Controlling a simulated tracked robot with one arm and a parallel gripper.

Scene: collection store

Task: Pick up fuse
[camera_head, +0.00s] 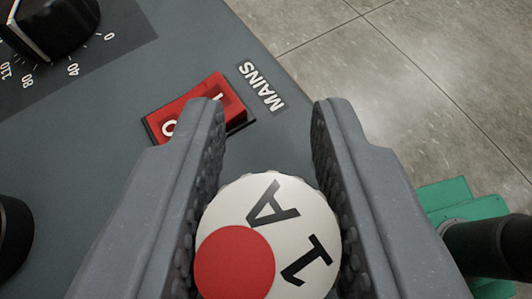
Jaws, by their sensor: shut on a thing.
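The fuse (268,238) shows as a round white cap marked "1A" with a large red dot, at the bottom middle of the view. My gripper (268,115) is shut on it, with one textured grey finger on its left side and one on its right. The fingertips reach past the cap. Only the cap's face and ridged rim show. What lies beneath it is hidden, so I cannot tell whether it is seated or lifted.
A grey panel fills the left and middle. It carries a red rocker switch (208,105) by a "MAINS" label (261,85), a black dial (50,25) and a dark knob (12,235). Tiled floor (430,90) lies beyond its edge. A green object (445,200) and dark cylinder (490,245) are at right.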

